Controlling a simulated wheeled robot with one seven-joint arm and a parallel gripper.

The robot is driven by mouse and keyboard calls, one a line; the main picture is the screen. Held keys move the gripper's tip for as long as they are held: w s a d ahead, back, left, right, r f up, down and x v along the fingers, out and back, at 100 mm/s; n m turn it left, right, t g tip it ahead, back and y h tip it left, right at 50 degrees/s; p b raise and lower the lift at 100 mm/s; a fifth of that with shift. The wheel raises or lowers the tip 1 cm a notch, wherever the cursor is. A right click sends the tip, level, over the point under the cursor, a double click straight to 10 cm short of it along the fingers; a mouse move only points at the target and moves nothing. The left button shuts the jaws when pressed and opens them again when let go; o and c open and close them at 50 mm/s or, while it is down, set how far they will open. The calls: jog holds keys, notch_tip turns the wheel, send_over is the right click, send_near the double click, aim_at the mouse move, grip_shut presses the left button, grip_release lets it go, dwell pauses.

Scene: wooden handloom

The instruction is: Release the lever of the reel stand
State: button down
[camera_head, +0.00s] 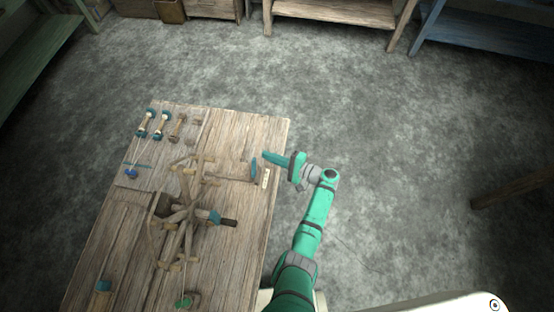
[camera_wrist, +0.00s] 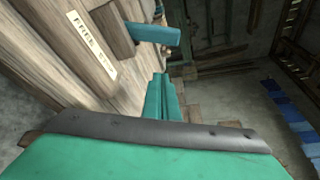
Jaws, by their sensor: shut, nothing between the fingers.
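The wooden reel stand (camera_head: 180,215) stands on the table, with several spread arms. Its lever has a teal handle (camera_head: 254,170) near the table's right edge. In the wrist view the teal handle (camera_wrist: 153,32) sticks out sideways from a wooden block (camera_wrist: 112,28). A pale label (camera_head: 265,178) lies beside the lever; in the wrist view the label (camera_wrist: 92,47) reads "FREE" at one end, with the rest too small to read. My gripper (camera_head: 267,156) is shut and empty, close to the handle. In the wrist view its fingertips (camera_wrist: 160,82) are apart from the handle, below it.
Several spools (camera_head: 160,125) sit at the table's back left, near a small blue item (camera_head: 131,172). The wooden table (camera_head: 245,125) is bare at its back right. Grey floor is open around its back and right. Benches and shelves (camera_head: 335,12) line the far side.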

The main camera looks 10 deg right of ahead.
aim_at(254, 168)
jog(key=shift+x, duration=0.85)
jog(key=shift+s+a+r, duration=0.25)
jog(key=shift+s+r, duration=0.05)
jog(key=shift+s, duration=0.25)
jog(key=shift+s+a+r, duration=0.25)
jog(key=shift+s+r, duration=0.05)
jog(key=shift+s, duration=0.25)
jog(key=shift+s+a+r, duration=0.25)
jog(key=shift+s, duration=0.3)
